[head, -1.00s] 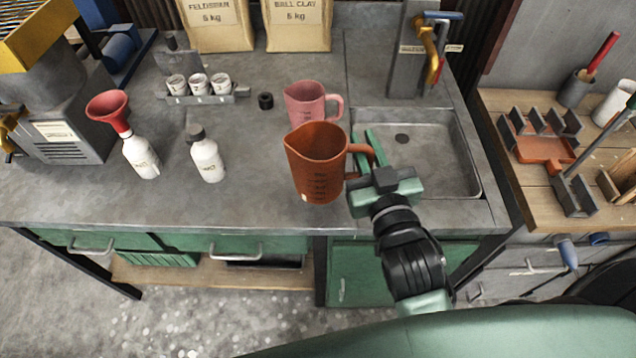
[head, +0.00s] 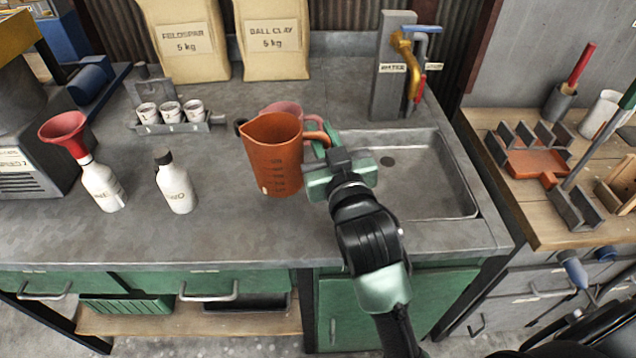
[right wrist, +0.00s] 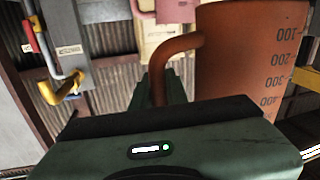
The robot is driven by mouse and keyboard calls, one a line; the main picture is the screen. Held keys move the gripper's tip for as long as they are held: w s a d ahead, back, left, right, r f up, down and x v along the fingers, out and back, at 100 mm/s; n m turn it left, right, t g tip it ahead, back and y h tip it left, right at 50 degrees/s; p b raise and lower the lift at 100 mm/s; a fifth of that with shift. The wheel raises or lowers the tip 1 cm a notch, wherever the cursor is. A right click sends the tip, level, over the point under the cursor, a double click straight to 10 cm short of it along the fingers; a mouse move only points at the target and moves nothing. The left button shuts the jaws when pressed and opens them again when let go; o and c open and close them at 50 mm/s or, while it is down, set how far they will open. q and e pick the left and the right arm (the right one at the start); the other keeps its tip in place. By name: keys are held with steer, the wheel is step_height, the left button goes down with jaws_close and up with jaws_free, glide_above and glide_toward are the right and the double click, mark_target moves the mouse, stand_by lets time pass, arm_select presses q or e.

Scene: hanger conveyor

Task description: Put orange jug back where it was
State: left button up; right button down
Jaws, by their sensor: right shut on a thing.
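The orange jug (head: 272,155) is upright in front of the sink's left edge, with its spout to the left and its handle to the right. My right gripper (head: 325,142) is shut on the jug's handle, which also shows in the right wrist view (right wrist: 165,65). I cannot tell whether the jug's base touches the counter or hangs just above it. A pink jug (head: 284,107) stands behind the orange jug and is mostly hidden by it. My left gripper is not in view.
The sink (head: 430,185) lies right of the jug, with the water tap (head: 405,70) behind it. White bottles (head: 174,183) and a rack of small cups (head: 172,115) stand to the left. The grey counter (head: 200,240) is clear in front.

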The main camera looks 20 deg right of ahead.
steer(key=shift+f+b, duration=0.7)
steer(key=shift+f, duration=4.45)
steer(key=shift+f, duration=0.2)
steer(key=c, duration=1.4)
jaws_free()
steer(key=shift+r, duration=0.2)
